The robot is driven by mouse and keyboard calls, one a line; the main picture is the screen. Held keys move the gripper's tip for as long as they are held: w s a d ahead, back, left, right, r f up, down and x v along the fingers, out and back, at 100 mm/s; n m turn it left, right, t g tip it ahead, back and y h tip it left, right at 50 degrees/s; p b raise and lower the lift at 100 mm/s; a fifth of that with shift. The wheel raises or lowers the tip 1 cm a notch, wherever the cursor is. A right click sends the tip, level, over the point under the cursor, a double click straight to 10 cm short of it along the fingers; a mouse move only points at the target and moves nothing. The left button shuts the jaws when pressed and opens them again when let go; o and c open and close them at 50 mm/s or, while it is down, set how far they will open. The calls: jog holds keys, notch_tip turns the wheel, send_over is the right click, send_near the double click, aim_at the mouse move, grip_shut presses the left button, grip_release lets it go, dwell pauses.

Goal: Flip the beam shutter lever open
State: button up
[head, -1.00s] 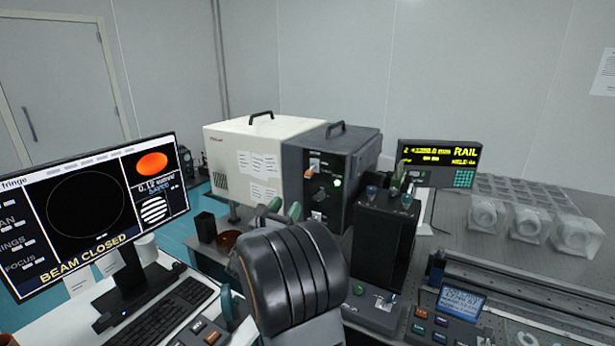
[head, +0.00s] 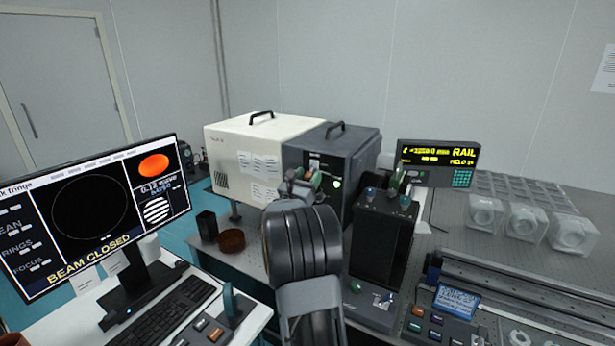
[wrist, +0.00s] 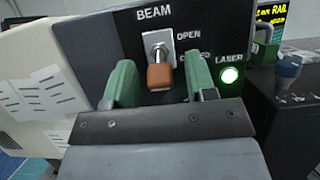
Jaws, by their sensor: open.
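The beam shutter lever (wrist: 161,73) has an orange-brown knob on a metal stem, set on a light plate with OPEN and CLOSED labels under the word BEAM. In the wrist view its knob hangs down, toward the CLOSED label. My gripper (wrist: 161,88) is open, with one green finger on each side of the knob; I cannot tell whether either touches it. In the head view my gripper (head: 303,183) is in front of the dark laser housing (head: 357,150) and hides the lever. The monitor (head: 90,215) reads BEAM CLOSED.
A green LASER light (wrist: 230,75) glows right of the lever. A black box with knobs (head: 383,240) stands close to the right of my arm. A rail display (head: 437,163) and clear-cased optics (head: 525,222) are farther right. A keyboard (head: 160,318) lies at left.

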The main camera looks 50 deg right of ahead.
jog(key=shift+c, duration=0.2)
jog(key=c, duration=0.9)
jog(key=r+y+p, duration=0.1)
jog(key=p, duration=0.1)
jog(key=y+p, duration=0.1)
jog(key=p, duration=0.2)
jog(key=shift+a+r+g+y, duration=0.15)
jog(key=shift+r+g+y, duration=0.15)
jog(key=shift+r+y, duration=0.1)
jog(key=y+p, duration=0.1)
jog(key=p, duration=0.2)
jog(key=r+g+y+p, duration=0.1)
jog(key=y+p, duration=0.1)
jog(key=p, duration=0.2)
jog(key=shift+r, duration=0.15)
jog(key=y+p, duration=0.3)
jog(key=shift+r+g, duration=0.1)
jog(key=shift+g, duration=0.2)
jog(key=shift+d+r+g+y+p, duration=0.15)
jog(key=shift+y+p, duration=0.15)
jog(key=shift+y, duration=0.35)
jog(key=shift+d+f+g+y+p, duration=0.15)
jog(key=shift+y+p, duration=0.15)
jog(key=shift+y, duration=0.35)
jog(key=shift+r, duration=0.1)
jog(key=o, duration=0.9)
